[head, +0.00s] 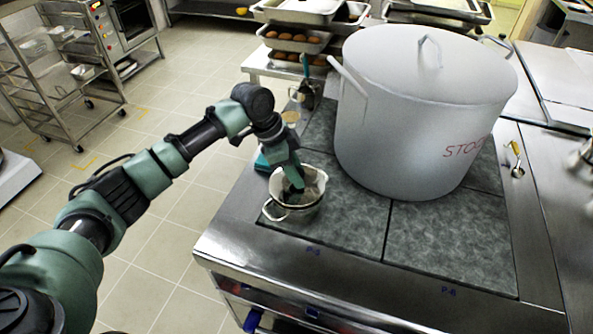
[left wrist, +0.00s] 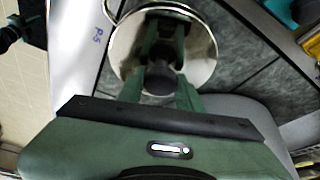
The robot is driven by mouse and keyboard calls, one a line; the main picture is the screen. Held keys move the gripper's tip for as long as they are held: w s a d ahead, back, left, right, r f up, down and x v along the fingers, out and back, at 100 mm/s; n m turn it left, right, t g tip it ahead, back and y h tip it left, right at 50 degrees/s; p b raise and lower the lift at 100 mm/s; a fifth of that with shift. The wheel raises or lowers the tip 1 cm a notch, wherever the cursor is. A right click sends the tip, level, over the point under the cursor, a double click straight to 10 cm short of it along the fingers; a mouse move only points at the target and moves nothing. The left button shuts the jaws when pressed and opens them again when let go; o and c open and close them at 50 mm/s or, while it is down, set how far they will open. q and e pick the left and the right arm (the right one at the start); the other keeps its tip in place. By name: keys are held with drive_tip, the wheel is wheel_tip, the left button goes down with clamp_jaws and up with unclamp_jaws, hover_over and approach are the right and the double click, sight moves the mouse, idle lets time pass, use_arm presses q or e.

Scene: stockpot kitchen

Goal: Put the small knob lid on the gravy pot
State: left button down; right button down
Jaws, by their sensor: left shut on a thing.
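My left gripper (head: 293,188) reaches down over the small metal gravy pot (head: 295,212) at the front left of the stove top. In the left wrist view the gripper (left wrist: 162,72) is shut on the dark knob of the small round metal lid (left wrist: 205,62). The lid's shiny disc lies below the fingers. In the head view the lid is largely hidden by the gripper and hard to tell from the pot's rim, so I cannot tell whether it sits flat on the pot. My right gripper is in neither view.
A large lidded stockpot (head: 420,125) stands close to the right of the gravy pot. Trays of brown food (head: 290,40) are stacked behind. A wheeled rack (head: 60,80) stands across the floor at left.

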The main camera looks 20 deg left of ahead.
use_arm(q)
drive_tip(key=shift+p, duration=0.4)
drive_tip(key=shift+f, duration=0.5)
idle(0.6)
drive_tip(key=c, duration=0.9)
unclamp_jaws()
drive_tip(key=shift+o, duration=0.2)
